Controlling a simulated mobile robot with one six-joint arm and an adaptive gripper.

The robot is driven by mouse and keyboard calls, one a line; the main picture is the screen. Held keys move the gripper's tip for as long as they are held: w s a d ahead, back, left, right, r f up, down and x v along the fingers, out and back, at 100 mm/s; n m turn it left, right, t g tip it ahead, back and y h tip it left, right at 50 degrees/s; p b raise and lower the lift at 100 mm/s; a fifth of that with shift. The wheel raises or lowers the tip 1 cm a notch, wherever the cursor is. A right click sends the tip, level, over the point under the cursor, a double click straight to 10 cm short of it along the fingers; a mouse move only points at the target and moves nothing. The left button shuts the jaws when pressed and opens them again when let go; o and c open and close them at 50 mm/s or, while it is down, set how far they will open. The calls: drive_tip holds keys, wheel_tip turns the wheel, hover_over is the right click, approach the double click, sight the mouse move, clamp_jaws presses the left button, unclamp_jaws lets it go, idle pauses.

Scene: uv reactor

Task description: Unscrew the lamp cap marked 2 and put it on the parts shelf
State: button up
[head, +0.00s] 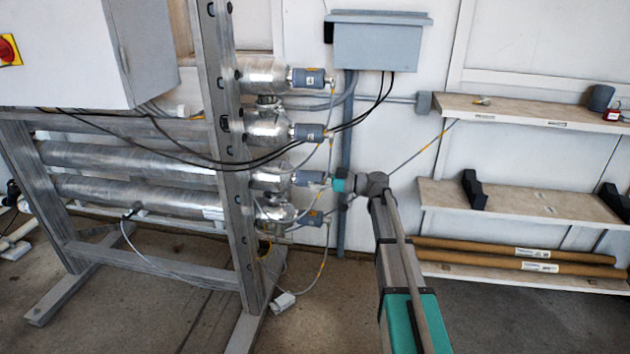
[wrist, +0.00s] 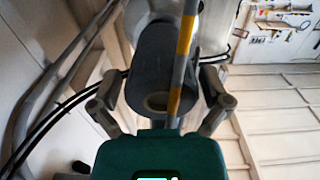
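Several blue-grey lamp caps sit in a column on the right ends of the silver reactor tubes: the top cap (head: 308,77), the second from top (head: 309,132), the third (head: 308,178) and the bottom one (head: 311,218). Their marks are too small to read. My gripper (head: 330,182) is at the outer end of the third cap. In the wrist view, the fingers of my gripper (wrist: 163,98) are on either side of a dark cylindrical cap (wrist: 150,65). I cannot tell whether they touch it. The wooden parts shelf (head: 520,108) is at the right.
A grey-and-yellow cable (wrist: 185,45) crosses in front of the cap. Black cables (head: 250,163) loop before the frame post (head: 222,120). The upper shelf holds a dark cylinder (head: 601,97) and a red item (head: 612,115); its middle is clear. A lower shelf (head: 530,203) holds black brackets (head: 474,190).

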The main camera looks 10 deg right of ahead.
drive_tip(key=c, duration=1)
drive_tip(key=shift+n, duration=2.6)
drive_tip(key=shift+n, duration=0.3)
drive_tip(key=shift+n, duration=2.3)
drive_tip(key=shift+n, duration=2.6)
